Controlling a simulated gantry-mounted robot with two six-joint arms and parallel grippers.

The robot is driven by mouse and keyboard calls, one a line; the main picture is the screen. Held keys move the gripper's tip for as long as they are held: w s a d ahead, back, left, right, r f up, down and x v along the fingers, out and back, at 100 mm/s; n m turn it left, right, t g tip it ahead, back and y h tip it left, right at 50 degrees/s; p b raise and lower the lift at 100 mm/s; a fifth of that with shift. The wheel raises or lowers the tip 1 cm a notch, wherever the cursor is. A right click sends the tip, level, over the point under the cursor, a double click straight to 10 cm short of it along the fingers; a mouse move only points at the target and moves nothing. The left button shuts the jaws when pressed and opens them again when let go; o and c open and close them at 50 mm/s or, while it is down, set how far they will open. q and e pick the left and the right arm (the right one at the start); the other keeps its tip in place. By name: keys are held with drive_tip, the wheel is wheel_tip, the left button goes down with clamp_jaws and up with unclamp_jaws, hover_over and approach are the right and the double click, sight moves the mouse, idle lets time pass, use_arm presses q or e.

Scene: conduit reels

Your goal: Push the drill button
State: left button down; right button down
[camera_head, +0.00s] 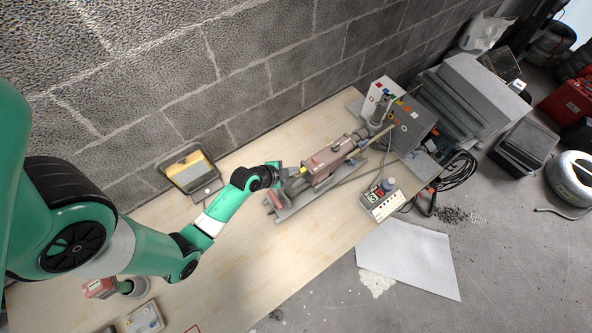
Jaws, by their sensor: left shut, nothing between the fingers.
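The drill (328,163) is a reddish-brown and grey machine lying on a grey base on the wooden table. My left gripper (286,172) is at the drill's near left end, shut and empty, close to a small yellow part (303,170) there. I cannot tell whether the fingertips touch the drill. The drill button is too small to make out for certain. My right gripper is not in view.
A control box with coloured buttons (381,199) stands at the table's right edge. A yellow and black case (190,171) lies by the block wall. Grey boxes (465,95) and black cables (455,172) are beyond the table. The table's near middle (270,260) is clear.

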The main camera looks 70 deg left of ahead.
use_arm(q)
wheel_tip(320, 180, up, 6)
drive_tip(key=p, duration=0.5)
drive_tip(key=shift+p, duration=0.35)
drive_tip(key=shift+d, duration=0.1)
